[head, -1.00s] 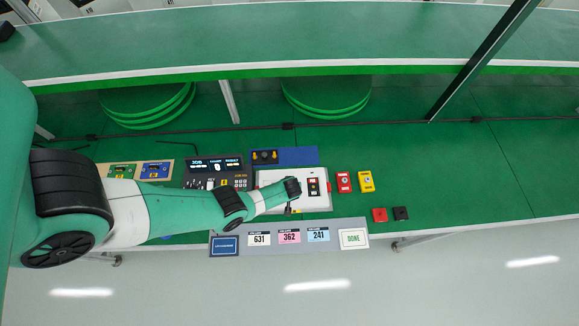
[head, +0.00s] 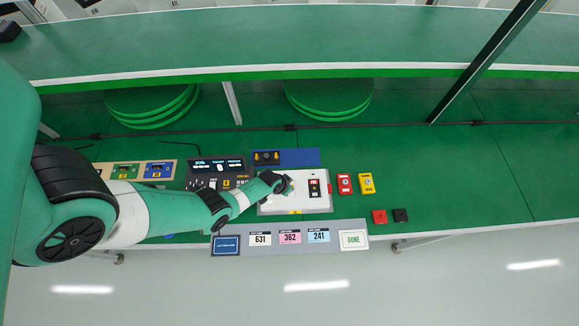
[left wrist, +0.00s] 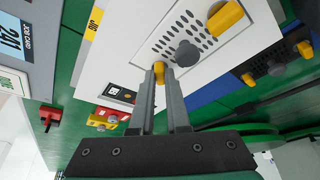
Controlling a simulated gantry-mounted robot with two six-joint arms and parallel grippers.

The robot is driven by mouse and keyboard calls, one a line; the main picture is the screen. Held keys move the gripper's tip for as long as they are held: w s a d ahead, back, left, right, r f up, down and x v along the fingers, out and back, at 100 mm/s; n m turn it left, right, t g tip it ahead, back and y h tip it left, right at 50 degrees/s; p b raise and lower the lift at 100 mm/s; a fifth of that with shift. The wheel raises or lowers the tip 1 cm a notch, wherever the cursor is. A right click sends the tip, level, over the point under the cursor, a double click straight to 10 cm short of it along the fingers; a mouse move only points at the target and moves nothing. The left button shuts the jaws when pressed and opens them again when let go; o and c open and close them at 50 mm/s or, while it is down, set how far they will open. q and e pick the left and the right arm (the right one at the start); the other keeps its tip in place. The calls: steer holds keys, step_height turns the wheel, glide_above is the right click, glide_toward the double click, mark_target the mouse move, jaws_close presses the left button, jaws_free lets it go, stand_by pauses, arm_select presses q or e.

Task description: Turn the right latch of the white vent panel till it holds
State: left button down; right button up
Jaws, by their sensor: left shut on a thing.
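The white vent panel (left wrist: 190,38) fills the upper middle of the left wrist view, with rows of dark holes and a dark grey knob (left wrist: 187,53). One yellow latch (left wrist: 228,18) sits at its upper right in that view. The right latch (left wrist: 159,70), also yellow, is between my left fingertips (left wrist: 160,76); the jaws are shut on it and hide part of it. In the head view, my left gripper (head: 287,186) is over the white box (head: 300,204) and covers much of the vent area. My right gripper is not in view.
Red (head: 344,184) and yellow (head: 366,183) blocks stand further right. A blue plate (head: 298,157) lies behind, a grey card strip (head: 265,227) in front.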

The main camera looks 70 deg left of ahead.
arm_select(q)
steer(key=m, duration=0.1)
steer(key=m+h+b, duration=0.1)
steer(key=m, duration=0.2)
steer(key=shift+a+f+m+h+b, duration=0.2)
steer(key=shift+a+m+h+b, duration=0.1)
steer(key=shift+b, duration=0.1)
steer(key=shift+m+h+b, duration=0.6)
steer(key=shift+m+h, duration=0.1)
steer(key=shift+m, duration=0.9)
steer(key=shift+r, duration=0.1)
steer(key=c, duration=0.9)
jaws_free()
